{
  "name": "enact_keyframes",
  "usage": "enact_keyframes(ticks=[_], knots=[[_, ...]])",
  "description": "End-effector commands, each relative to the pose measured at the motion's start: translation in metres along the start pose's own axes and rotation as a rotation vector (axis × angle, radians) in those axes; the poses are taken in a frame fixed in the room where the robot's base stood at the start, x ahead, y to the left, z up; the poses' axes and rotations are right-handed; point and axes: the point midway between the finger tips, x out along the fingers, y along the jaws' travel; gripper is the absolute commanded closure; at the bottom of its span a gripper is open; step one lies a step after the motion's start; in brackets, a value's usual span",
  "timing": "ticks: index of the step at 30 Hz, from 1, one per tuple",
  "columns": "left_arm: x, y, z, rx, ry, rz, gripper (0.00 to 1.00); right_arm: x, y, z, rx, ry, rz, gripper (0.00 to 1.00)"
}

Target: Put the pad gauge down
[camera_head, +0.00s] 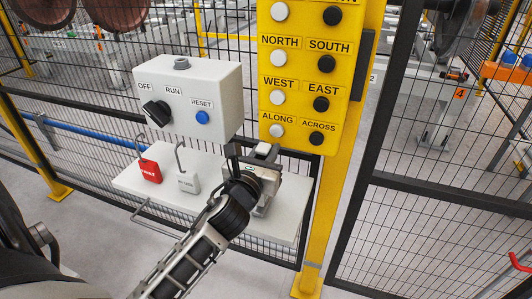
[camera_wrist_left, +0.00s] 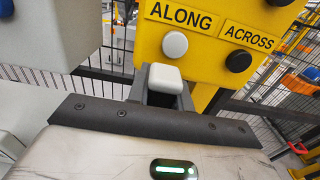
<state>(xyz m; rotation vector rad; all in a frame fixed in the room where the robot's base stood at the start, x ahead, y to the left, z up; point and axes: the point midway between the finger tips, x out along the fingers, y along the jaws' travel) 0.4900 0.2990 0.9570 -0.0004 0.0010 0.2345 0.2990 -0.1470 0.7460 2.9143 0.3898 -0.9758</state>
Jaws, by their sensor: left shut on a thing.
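My left gripper (camera_head: 252,158) reaches over the right part of a white shelf (camera_head: 135,183). It is shut on a small pale block with rounded edges, which I take for the pad gauge (camera_head: 264,149). In the left wrist view the pad gauge (camera_wrist_left: 165,78) shows at the tips of the gripper's dark fingers (camera_wrist_left: 163,90), below the yellow button panel. Its lower part is hidden by the gripper, and I cannot tell whether it touches the shelf. My right gripper is not in view.
A red padlock (camera_head: 150,172) and a whitish padlock (camera_head: 187,183) stand on the shelf left of my gripper. A grey switch box (camera_head: 187,90) is above them. A yellow button panel (camera_head: 292,70) on a post rises behind. Black mesh fencing surrounds the shelf.

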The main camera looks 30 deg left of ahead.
Motion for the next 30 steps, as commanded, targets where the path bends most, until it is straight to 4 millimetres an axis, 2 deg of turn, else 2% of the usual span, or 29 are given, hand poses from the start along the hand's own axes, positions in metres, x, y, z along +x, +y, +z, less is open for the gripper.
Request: enact_keyframes(ticks=[10,11,13,24,30], knots=[[0.0,0.0,-0.002,0.001,-0.004,-0.001,1.0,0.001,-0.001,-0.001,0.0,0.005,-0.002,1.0],[0.0,0.0,-0.004,0.001,0.0,0.0,0.76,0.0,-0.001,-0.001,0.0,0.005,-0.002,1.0],[0.0,0.0,-0.003,0.0,0.0,0.0,0.57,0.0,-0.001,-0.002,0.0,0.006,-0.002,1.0],[-0.002,0.0,0.001,0.001,0.0,0.0,0.57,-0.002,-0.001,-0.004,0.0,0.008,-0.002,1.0],[-0.035,0.0,-0.002,0.001,0.003,0.0,0.57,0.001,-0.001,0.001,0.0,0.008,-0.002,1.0]])
